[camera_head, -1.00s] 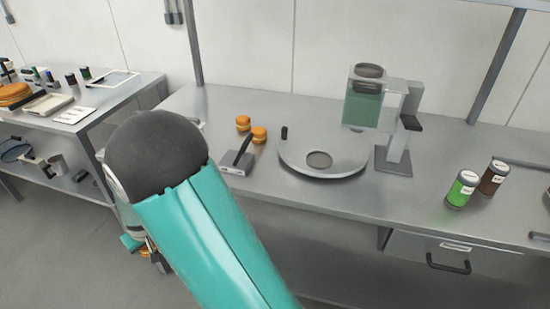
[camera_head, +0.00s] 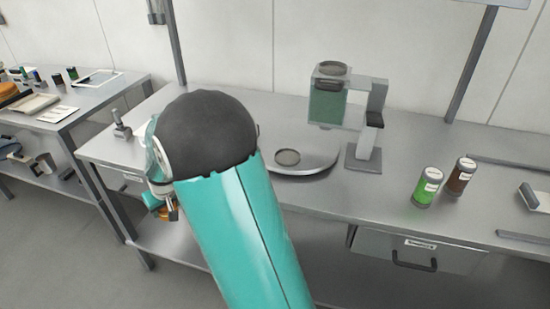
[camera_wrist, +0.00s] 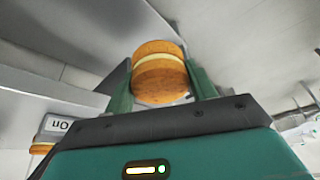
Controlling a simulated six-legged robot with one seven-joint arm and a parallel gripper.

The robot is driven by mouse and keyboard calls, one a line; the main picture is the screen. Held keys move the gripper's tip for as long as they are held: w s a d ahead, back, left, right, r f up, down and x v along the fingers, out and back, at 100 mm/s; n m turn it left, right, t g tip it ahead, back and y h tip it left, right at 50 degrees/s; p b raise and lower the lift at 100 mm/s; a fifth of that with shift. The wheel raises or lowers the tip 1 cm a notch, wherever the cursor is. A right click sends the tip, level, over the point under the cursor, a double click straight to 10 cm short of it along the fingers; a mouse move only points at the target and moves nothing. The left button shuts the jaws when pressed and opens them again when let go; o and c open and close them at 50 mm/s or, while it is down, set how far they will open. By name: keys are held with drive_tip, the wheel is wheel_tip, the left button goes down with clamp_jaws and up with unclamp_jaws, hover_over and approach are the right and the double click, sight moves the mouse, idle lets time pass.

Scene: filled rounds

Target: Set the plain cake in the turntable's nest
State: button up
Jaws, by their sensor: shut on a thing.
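A plain cake (camera_wrist: 160,75), round and golden with a pale cream layer, sits between the fingers of my gripper (camera_wrist: 160,88) in the wrist view. My gripper is shut on it. In the head view my gripper (camera_head: 168,212) is mostly hidden behind my own arm, with a bit of orange at its tip, left of and below the bench top. The turntable (camera_head: 318,166) is a pale round plate on the bench, partly covered by my arm. Its nest (camera_head: 287,157) is a grey round recess that shows empty. My gripper is well apart from the turntable.
A dispenser with a green tank (camera_head: 327,106) stands behind the turntable on a post (camera_head: 364,150). A green jar (camera_head: 427,187) and a brown jar (camera_head: 460,176) stand to the right. Another table (camera_head: 60,120) is at left.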

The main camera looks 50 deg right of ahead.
drive_tip(key=s+d+r+m, duration=0.1)
drive_tip(key=s+d+r, duration=0.3)
drive_tip(key=d+r, duration=0.35)
drive_tip(key=s+d+r+m+h, duration=0.1)
drive_tip(key=s+d+r, duration=0.4)
drive_tip(key=d, duration=0.4)
drive_tip(key=s+d+r+m, duration=0.1)
drive_tip(key=s+d+r, duration=0.2)
drive_tip(key=d+r, duration=0.5)
hover_over(285, 156)
drive_tip(key=a, duration=0.1)
drive_tip(key=f, duration=0.9)
drive_tip(key=shift+s+a, duration=0.1)
drive_tip(key=shift+s, duration=0.3)
drive_tip(key=shift+s+d+f, duration=0.1)
drive_tip(key=shift+d+f, duration=0.25)
drive_tip(key=shift+f, duration=0.1)
drive_tip(key=shift+d+f, duration=0.2)
drive_tip(key=shift+f, duration=1.5)
drive_tip(key=shift+s+f, duration=0.1)
drive_tip(key=shift+f, duration=0.25)
